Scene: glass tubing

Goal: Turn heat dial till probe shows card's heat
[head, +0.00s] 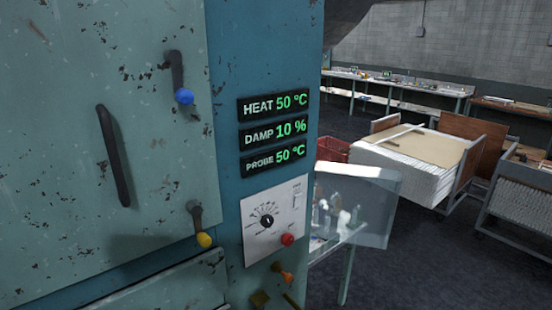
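The heat dial (267,221) is a small black knob with a scale around it, on a white control panel (283,232) on the blue cabinet front. Its pointer setting is too small to read. Above it, the heat display (275,104) reads 50 °C and the probe display (275,157) reads 50 °C. The damp display (275,131) reads 10 %. I cannot make out a card with a heat value. I see neither of my grippers for certain, and nothing visibly touches the dial.
A red knob (288,239) sits just below right of the dial. An orange fitting (283,272) sticks out below the panel. The cabinet door (60,150) has a dark handle (113,155) and blue- and yellow-tipped latches. A cart with stacked white sheets (405,172) stands right.

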